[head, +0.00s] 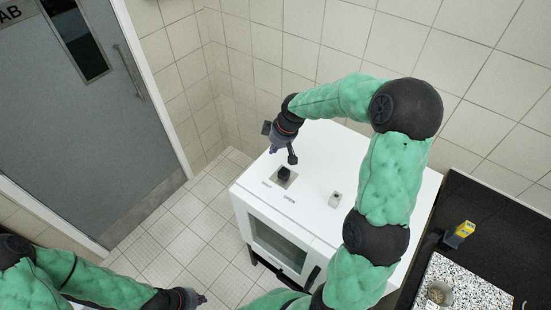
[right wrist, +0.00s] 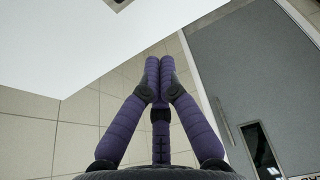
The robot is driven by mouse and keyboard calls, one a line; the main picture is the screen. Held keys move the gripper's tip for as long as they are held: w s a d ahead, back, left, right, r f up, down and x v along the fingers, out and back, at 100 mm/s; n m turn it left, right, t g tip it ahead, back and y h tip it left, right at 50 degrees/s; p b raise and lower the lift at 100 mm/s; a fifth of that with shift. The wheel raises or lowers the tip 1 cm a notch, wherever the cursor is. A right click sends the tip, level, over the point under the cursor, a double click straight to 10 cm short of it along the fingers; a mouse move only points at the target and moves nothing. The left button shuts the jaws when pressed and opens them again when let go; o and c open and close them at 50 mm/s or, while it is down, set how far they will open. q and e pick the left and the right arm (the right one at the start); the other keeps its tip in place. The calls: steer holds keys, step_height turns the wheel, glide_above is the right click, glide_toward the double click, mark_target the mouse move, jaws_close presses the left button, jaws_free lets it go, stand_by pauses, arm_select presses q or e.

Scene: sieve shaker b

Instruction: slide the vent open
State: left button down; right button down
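The vent is a small black knob (head: 284,174) on a recessed plate (head: 291,182) in the top of a white cabinet (head: 322,215). Small printed labels lie in front of it, one seeming to read OPEN, on the right. My right gripper (head: 274,150) is above the cabinet's back left part, behind the knob and apart from it. In the right wrist view its purple fingers (right wrist: 159,72) meet at the tips with nothing between them. A bit of the vent plate (right wrist: 119,3) shows at that view's top edge. My left gripper (head: 200,299) is low at the bottom, far from the vent; its fingers are too small to judge.
A small light block-like fitting (head: 336,199) stands on the cabinet top, right of the vent. A dark counter (head: 487,222) at the right holds a speckled board (head: 470,288), a cup (head: 438,294) and a yellow item (head: 464,230). Tiled walls are behind; a grey door (head: 75,120) is left.

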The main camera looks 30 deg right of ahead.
mark_target(287, 174)
steer(key=x, duration=0.9)
steer(key=shift+f+p, duration=0.3)
steer(key=shift+f, duration=0.05)
steer(key=s, duration=0.1)
steer(key=s+d, duration=0.1)
steer(key=shift+s+r+p, duration=0.1)
steer(key=shift+s+p, duration=0.3)
arm_select(q)
steer(key=shift+r, duration=0.8)
arm_select(e)
steer(key=shift+s+d, duration=0.25)
steer(key=shift+s, duration=0.1)
